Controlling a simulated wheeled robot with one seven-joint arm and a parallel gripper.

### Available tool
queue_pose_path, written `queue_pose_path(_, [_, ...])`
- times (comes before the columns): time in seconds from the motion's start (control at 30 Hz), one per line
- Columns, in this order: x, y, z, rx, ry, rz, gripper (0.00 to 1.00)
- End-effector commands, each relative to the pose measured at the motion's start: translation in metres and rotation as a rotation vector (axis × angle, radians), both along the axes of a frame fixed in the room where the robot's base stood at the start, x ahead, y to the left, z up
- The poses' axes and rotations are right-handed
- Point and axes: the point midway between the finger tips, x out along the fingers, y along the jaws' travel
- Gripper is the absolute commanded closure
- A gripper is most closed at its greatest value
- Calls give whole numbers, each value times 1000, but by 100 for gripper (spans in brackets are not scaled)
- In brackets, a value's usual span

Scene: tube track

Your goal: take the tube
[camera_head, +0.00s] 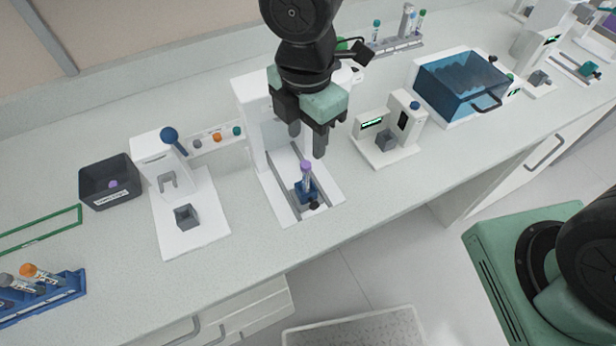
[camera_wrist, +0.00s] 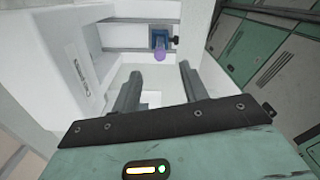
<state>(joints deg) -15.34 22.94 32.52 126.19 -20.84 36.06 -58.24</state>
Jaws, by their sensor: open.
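A tube with a purple cap (camera_head: 306,168) stands upright in a small blue holder (camera_head: 306,190) on the white track device (camera_head: 270,195). In the wrist view its purple cap (camera_wrist: 159,53) shows beyond my fingertips, in front of the blue holder (camera_wrist: 160,38). My gripper (camera_head: 307,148) is above and just behind the tube, with its fingers pointing down. In the wrist view the two fingers of my gripper (camera_wrist: 158,72) are apart with nothing between them. The tube's lower part is hidden in the holder.
Left stand a white device with a blue-knobbed lever (camera_head: 190,215), a dark bin (camera_head: 110,182) and a blue tube rack (camera_head: 45,300). Right stand a small white device with a green display (camera_head: 385,140) and a blue-lidded box (camera_head: 460,85). The counter's front strip is clear.

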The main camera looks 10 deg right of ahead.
Motion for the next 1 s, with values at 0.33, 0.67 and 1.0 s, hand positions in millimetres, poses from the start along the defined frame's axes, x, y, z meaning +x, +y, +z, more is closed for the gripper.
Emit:
queue_pose_path(0.33, [-1, 0, -52, -1, 1, 2, 56])
queue_pose_path(0.67, [-2, 1, -87, -3, 4, 2, 56])
queue_pose_path(1.0, [0, 1, -106, 0, 0, -2, 56])
